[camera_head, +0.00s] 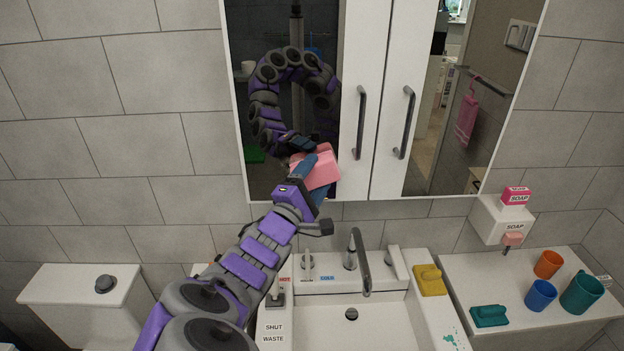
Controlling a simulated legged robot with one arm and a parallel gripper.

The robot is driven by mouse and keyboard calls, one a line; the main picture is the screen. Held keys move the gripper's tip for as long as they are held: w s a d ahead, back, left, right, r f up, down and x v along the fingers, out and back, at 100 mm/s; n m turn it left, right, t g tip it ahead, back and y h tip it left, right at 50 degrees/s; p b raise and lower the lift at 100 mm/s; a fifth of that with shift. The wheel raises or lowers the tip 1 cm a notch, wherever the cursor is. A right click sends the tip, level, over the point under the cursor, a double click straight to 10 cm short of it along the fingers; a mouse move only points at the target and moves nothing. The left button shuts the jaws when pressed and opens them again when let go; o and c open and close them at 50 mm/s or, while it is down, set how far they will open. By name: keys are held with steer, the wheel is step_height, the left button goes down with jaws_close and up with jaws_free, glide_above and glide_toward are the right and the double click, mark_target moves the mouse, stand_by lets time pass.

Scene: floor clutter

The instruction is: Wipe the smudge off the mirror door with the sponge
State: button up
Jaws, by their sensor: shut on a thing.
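My gripper (313,178) is shut on a pink block that looks like the sponge (322,172). It holds the sponge up at the lower right part of the left mirror door (355,60). The mirror reflects my arm and part of the pink sponge. The sponge is touching the glass or very close to it; I cannot tell which. A small brownish patch shows beside the fingers, but I cannot tell whether it is the smudge or a reflection. My gripper and the sponge hide part of the glass.
Below are the sink (330,325) and its tap (358,262). A yellow block (430,280) lies on the sink's right rim. The right counter holds a teal block (489,316) and orange, blue and teal cups. A soap dispenser (502,220) hangs on the wall.

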steer(key=shift+a+r+p, duration=0.1)
steer(key=shift+a+p, duration=0.35)
steer(key=shift+a, duration=1.7)
steer(key=shift+w+a+p, duration=0.1)
steer(key=shift+a+p, duration=0.6)
steer(key=shift+a, duration=1.15)
